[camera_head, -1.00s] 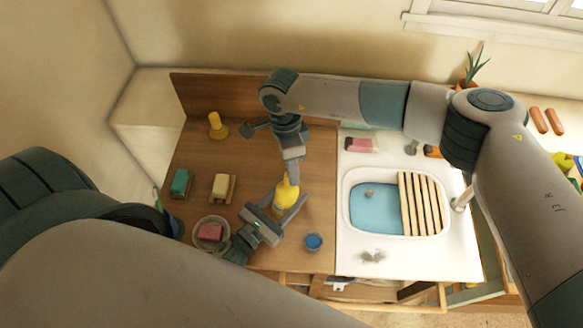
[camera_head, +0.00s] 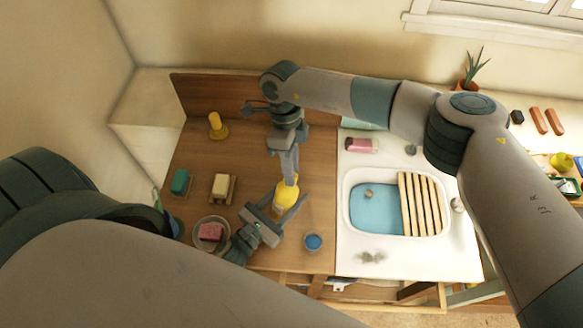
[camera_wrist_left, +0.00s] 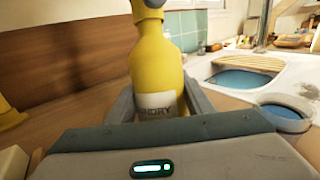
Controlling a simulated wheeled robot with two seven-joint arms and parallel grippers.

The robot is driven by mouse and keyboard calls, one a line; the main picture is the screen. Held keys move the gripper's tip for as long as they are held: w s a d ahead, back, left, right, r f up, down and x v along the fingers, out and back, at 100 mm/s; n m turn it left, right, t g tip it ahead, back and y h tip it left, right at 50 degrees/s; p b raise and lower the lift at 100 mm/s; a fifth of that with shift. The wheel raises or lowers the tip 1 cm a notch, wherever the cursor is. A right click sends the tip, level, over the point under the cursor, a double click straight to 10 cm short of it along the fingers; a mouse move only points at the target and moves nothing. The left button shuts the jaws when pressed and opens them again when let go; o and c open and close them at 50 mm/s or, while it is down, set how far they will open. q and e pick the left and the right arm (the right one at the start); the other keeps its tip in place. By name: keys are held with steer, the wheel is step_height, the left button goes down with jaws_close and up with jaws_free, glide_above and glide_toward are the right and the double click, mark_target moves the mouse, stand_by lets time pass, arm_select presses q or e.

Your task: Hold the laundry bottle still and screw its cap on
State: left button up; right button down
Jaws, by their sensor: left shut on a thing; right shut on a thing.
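The yellow laundry bottle (camera_head: 284,203) stands upright on the wooden counter, and its label shows in the left wrist view (camera_wrist_left: 158,80). My left gripper (camera_head: 283,212) is shut on the bottle's body, one finger on each side. My right gripper (camera_head: 291,178) comes down from above and is shut at the bottle's top. The cap is hidden between its fingers in the head view.
A blue round container (camera_head: 313,242) stands right of the bottle. A bowl with a pink block (camera_head: 210,232), a cream block on a wooden rack (camera_head: 222,187) and a green block (camera_head: 180,182) lie left. A sink (camera_head: 375,212) is at the right.

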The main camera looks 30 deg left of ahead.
steer(key=shift+m, duration=0.3)
steer(key=shift+m+g, duration=0.3)
steer(key=shift+m, duration=0.6)
steer(key=c, duration=1.4)
jaws_free()
steer(key=shift+w, duration=0.1)
steer(key=v, duration=1.2)
steer(key=shift+f, duration=0.1)
